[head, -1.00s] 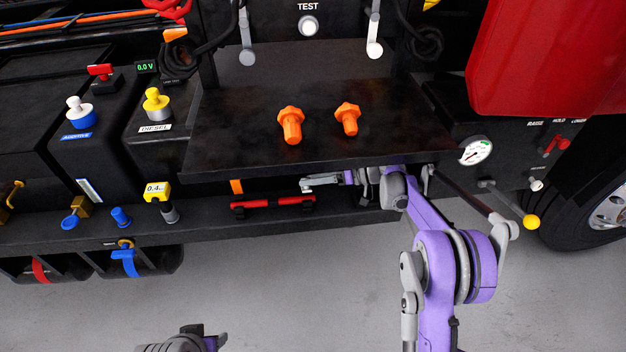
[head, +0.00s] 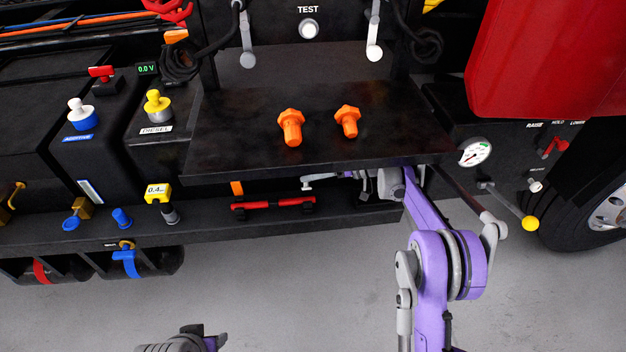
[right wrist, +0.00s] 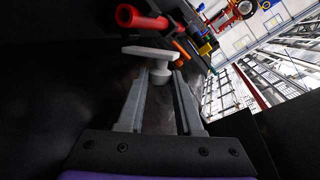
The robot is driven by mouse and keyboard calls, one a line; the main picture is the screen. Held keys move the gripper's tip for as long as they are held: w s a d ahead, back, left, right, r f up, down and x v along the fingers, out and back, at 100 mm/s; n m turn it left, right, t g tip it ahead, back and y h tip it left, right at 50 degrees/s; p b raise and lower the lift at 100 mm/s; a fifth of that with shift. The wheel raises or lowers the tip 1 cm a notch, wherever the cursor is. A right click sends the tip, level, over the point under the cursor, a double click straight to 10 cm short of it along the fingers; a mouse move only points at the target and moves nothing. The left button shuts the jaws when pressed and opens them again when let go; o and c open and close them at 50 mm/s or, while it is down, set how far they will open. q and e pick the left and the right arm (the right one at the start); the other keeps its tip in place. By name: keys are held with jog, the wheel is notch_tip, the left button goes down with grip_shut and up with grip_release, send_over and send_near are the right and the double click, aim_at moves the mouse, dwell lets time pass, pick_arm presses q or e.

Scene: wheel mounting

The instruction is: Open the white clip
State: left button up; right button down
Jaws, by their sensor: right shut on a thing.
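The white clip (head: 318,181) shows under the front edge of the black shelf in the head view. In the right wrist view the white clip (right wrist: 150,53) is a flat bar on a short round stem. My right gripper (right wrist: 160,77) is shut on the stem, with the bar just beyond its fingertips. In the head view my right gripper (head: 348,175) reaches in from the right under the shelf, partly hidden by it. Part of my left arm's end (head: 190,342) shows at the bottom edge; its jaws cannot be made out.
Two orange bolts (head: 291,127) (head: 347,120) stand on the black shelf (head: 240,150), close above my right gripper. A red bar (head: 272,203) lies below the clip. A lever with a yellow knob (head: 530,223) is right of my arm. The floor in front is clear.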

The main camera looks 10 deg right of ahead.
jog(key=shift+w+r+m+g, duration=0.1)
jog(key=shift+w+m+g, duration=0.4)
jog(key=shift+w+m, duration=0.15)
jog(key=shift+s, duration=0.1)
jog(key=c, duration=0.6)
grip_release()
jog(key=shift+o, duration=0.2)
jog(key=v, duration=0.7)
jog(key=shift+d+r+p, duration=0.15)
jog(key=shift+d+p, duration=0.05)
jog(key=shift+p, duration=0.1)
